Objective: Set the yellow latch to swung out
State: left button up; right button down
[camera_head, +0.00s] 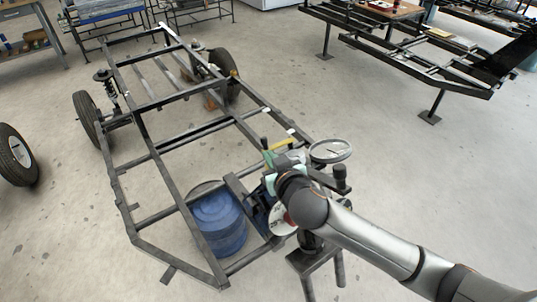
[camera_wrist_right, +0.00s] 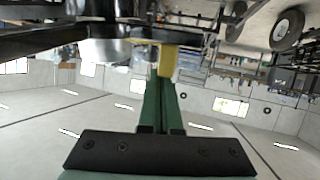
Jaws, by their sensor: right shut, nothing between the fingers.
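The yellow latch (camera_head: 284,145) shows in the head view as a small yellow bar beside the dark frame rail, just beyond my right gripper (camera_head: 270,159). The gripper and wrist hide part of the area around it. In the right wrist view, a yellow piece (camera_wrist_right: 168,60) stands right at the tips of my green right fingers (camera_wrist_right: 160,82). The fingers are shut together with nothing between them. I cannot tell whether they touch the yellow piece. How far the latch is swung is too small to tell. My left gripper is not in view.
A dark vehicle frame (camera_head: 160,152) with wheels fills the middle. A blue drum (camera_head: 218,222) stands under its near end. A round dial or disc (camera_head: 330,151) and a dark stand (camera_head: 312,260) are close to my right wrist. Open floor (camera_head: 420,190) lies to the right.

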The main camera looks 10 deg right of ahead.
jog(key=a+v, duration=0.1)
jog(key=v, duration=0.6)
jog(key=shift+s+d, duration=0.15)
jog(key=shift+s, duration=0.3)
